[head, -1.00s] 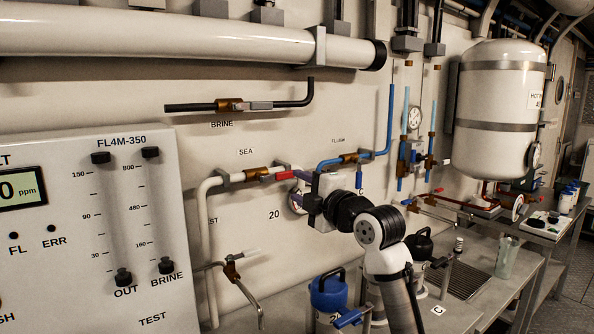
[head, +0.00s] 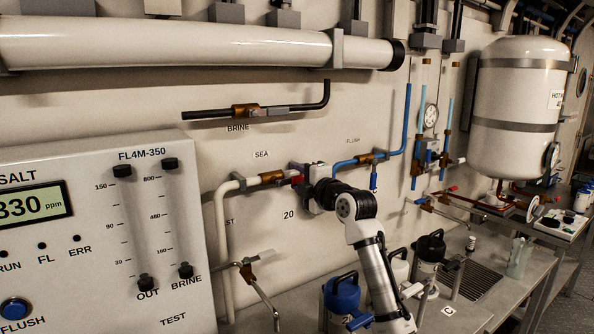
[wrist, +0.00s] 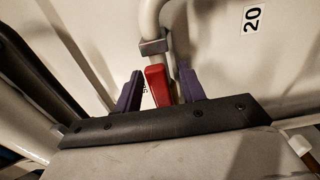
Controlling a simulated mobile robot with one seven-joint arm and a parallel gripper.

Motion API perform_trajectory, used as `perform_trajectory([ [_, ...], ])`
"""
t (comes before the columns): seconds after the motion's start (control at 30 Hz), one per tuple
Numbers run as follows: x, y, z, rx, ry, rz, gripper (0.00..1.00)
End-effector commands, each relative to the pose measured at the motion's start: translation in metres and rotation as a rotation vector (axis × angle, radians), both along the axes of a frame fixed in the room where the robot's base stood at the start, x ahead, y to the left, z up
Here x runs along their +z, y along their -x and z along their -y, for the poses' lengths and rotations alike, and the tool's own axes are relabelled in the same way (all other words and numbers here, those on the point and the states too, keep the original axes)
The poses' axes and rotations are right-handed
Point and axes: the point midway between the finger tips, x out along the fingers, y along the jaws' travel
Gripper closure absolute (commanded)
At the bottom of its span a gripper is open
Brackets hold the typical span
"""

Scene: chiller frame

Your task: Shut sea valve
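The sea valve has a brass body (head: 272,177) on the white pipe, below the SEA label. Its red lever points right, roughly along the pipe's horizontal run; my gripper hides most of it in the head view. In the wrist view the red lever (wrist: 158,86) stands between the two purple fingers of my gripper (wrist: 161,83). A narrow gap shows on each side of the lever, so my gripper looks open around it. In the head view my gripper (head: 298,174) is at the lever's end, close to the wall.
The blue flush pipe and its brass valve (head: 365,158) are just right of my gripper. The brine valve (head: 246,111) is above. The salt panel (head: 90,230) stands left, reading 330 ppm. Below are a test tap (head: 248,272) and a blue container (head: 342,296).

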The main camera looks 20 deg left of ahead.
Motion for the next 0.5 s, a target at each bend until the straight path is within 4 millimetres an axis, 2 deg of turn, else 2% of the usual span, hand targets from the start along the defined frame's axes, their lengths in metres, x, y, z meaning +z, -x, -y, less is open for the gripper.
perform_trajectory([
  [0.17, 0.0003, -0.0067, -0.0083, -0.001, 0.000, 0.001, 0.60],
  [0.43, -0.0005, -0.0073, -0.0090, -0.001, 0.000, 0.001, 0.60],
  [0.5, -0.0004, -0.0072, -0.0090, -0.001, 0.000, 0.001, 0.69],
])
